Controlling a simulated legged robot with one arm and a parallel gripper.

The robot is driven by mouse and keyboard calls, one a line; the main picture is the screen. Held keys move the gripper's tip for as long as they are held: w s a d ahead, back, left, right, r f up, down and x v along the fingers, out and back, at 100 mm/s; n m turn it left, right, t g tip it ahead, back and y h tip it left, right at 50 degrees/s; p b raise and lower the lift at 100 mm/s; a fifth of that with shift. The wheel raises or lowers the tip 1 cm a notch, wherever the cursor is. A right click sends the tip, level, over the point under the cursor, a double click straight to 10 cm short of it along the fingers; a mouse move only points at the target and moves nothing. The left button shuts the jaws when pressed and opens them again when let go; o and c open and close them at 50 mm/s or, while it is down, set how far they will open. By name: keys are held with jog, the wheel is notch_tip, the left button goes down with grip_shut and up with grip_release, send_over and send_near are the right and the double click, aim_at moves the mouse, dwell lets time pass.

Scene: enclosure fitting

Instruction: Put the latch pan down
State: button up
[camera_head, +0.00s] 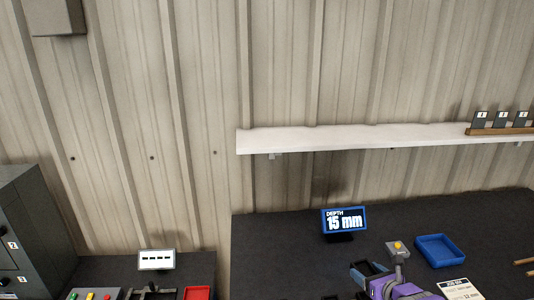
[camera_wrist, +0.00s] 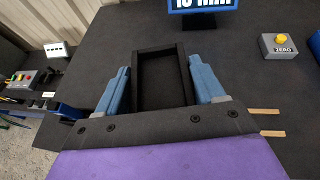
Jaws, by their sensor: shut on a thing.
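The latch pan appears to be the black, open, rectangular tray (camera_wrist: 156,52) in the middle of the wrist view. My gripper (camera_wrist: 160,68) is shut on it, with one blue finger against each side wall. The pan looks empty and level. I cannot tell whether its underside touches the dark table (camera_wrist: 95,60) or hangs just above it. In the head view, my gripper (camera_head: 370,269) shows at the bottom edge, over the table, and the pan is hard to make out against the dark surface.
A display (camera_head: 344,220) reading 15 mm stands behind my gripper. A ZERO button box (camera_head: 397,248), a blue tray (camera_head: 438,250) and a label card (camera_head: 460,289) lie to the right. Wooden sticks (camera_wrist: 263,112) lie right of my gripper. A white shelf (camera_head: 340,138) runs along the wall.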

jog(key=w+a+r, duration=0.2)
jog(key=a+r, duration=0.6)
jog(key=a, duration=0.1)
jog(key=w+a+r, duration=0.2)
jog(key=a+r, duration=0.7)
jog(key=s+d+f, duration=0.1)
jog(key=d+f, duration=0.4)
jog(key=d, duration=0.1)
jog(key=s+d+f, duration=0.1)
jog(key=d+f, duration=0.5)
jog(key=s+d+f, duration=0.2)
jog(key=d+f, duration=0.4)
jog(key=shift+d+f, duration=0.15)
jog(key=shift+d, duration=0.1)
jog(key=s+d+f+m+h, duration=0.2)
jog(key=s+d+f, duration=1)
jog(key=shift+s+d+f, duration=0.15)
jog(key=shift+s+f, duration=0.15)
jog(key=shift+f, duration=0.05)
jog(key=shift+w, duration=0.15)
